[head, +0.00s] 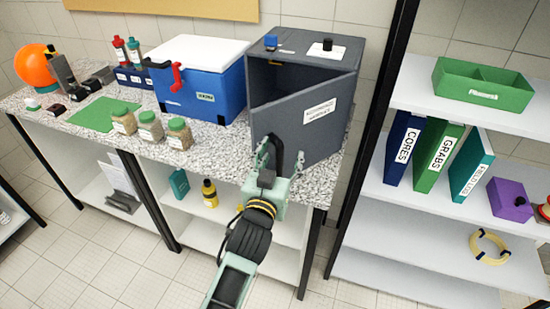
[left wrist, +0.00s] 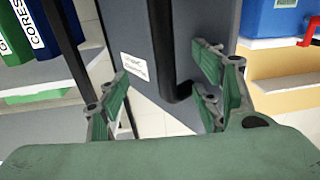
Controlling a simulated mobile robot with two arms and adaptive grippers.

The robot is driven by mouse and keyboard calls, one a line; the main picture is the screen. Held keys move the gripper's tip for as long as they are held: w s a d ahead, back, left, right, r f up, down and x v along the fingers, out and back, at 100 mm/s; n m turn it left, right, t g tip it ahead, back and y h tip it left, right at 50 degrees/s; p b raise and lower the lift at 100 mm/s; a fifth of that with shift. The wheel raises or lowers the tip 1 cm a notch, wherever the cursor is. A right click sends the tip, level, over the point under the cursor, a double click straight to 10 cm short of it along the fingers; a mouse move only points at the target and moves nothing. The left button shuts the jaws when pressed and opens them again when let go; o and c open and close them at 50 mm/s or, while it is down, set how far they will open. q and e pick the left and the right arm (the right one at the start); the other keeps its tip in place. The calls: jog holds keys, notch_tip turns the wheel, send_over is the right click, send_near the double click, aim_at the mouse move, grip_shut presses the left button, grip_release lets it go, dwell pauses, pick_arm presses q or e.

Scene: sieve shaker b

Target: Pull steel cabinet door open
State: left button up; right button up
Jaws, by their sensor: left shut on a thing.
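The grey steel cabinet (head: 292,54) stands at the right end of the speckled bench. Its door (head: 325,143), with a white label, stands partly open, with a dark gap at its upper left and its hinge side at the right. My left gripper (head: 279,156) is at the door's lower left, shut on the black handle (head: 274,141). In the left wrist view the handle (left wrist: 162,45) runs down between the gripper's green fingers (left wrist: 165,80), nearer the right one, in front of the door (left wrist: 130,35). The cabinet's inside is mostly hidden. My right gripper is out of view.
A blue cooler (head: 205,90) with a white lid stands left of the cabinet. Several lidded jars (head: 150,126) and a green mat (head: 104,114) lie farther left. A shelf rack (head: 430,205) with binders stands to the right. Small items sit on the cabinet's top.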

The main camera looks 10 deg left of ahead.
pick_arm(q)
jog(key=shift+d+r, duration=0.4)
jog(key=shift+r, duration=0.05)
jog(key=shift+c, duration=0.3)
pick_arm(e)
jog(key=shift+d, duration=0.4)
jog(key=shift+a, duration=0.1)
pick_arm(q)
jog(key=s, duration=0.8)
jog(key=s+a, duration=0.1)
jog(key=s, duration=0.3)
jog(key=shift+s+a+f, duration=0.1)
jog(key=shift+f, duration=0.3)
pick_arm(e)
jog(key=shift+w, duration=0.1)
pick_arm(q)
jog(key=shift+a, duration=0.1)
jog(key=shift+c, duration=0.5)
